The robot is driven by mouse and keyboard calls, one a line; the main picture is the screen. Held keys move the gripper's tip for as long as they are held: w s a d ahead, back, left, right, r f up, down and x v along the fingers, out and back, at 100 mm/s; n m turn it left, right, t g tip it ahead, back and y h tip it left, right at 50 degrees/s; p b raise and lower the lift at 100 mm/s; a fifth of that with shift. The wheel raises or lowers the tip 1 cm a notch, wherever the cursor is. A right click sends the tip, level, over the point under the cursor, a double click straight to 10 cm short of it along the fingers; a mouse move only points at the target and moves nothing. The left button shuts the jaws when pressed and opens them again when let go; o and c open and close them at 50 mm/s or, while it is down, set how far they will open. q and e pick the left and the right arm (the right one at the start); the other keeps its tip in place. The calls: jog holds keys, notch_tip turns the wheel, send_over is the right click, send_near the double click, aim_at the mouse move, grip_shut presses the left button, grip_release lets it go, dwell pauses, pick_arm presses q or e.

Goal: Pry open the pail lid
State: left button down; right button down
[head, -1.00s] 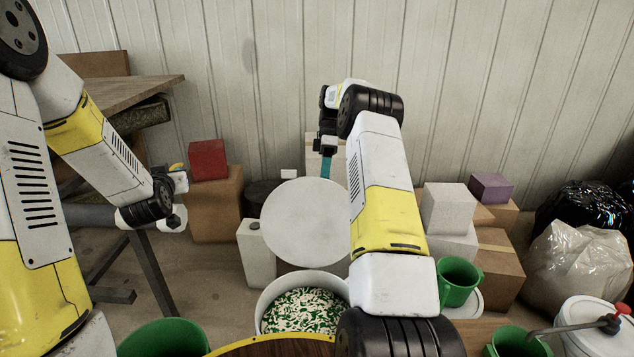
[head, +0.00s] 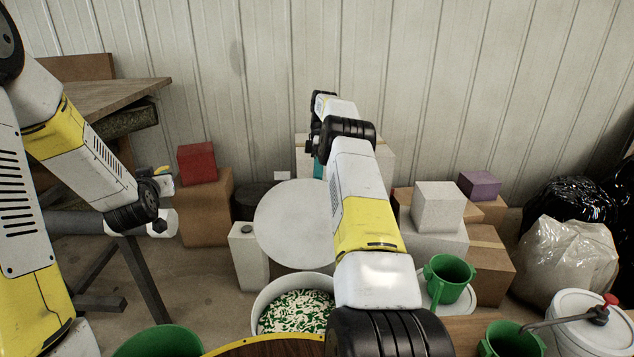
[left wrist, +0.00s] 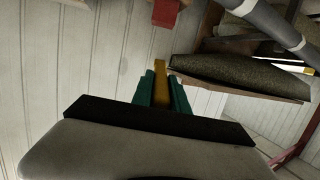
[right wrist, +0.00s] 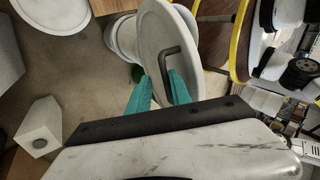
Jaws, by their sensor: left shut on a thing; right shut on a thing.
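The pail (head: 262,312) stands open at bottom centre, with green and white bits inside. Its lid (head: 300,225) is a white disc, off the pail and tilted steeply just behind its opening. In the right wrist view, the lid (right wrist: 158,30) has a dark bent handle (right wrist: 178,52). My right gripper (right wrist: 160,92) has its teal fingers at this handle, shut on the lid; the exact contact is partly hidden. My left gripper (left wrist: 160,80) is shut on a narrow yellow piece (left wrist: 161,70), away at the left near the workbench.
A workbench (head: 85,100) stands at left. A red box (head: 197,163) sits on a brown carton (head: 207,210). White boxes (head: 438,207) and a green mug (head: 448,278) stand right of the pail. A lidded white container (head: 575,335) with a red-tipped bar is at far right.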

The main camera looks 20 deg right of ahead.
jog(key=c, duration=1.5)
grip_release()
jog(key=shift+w+d+f, duration=0.1)
jog(key=shift+w+d, duration=0.05)
jog(key=shift+w, duration=0.3)
jog(key=shift+s, duration=0.15)
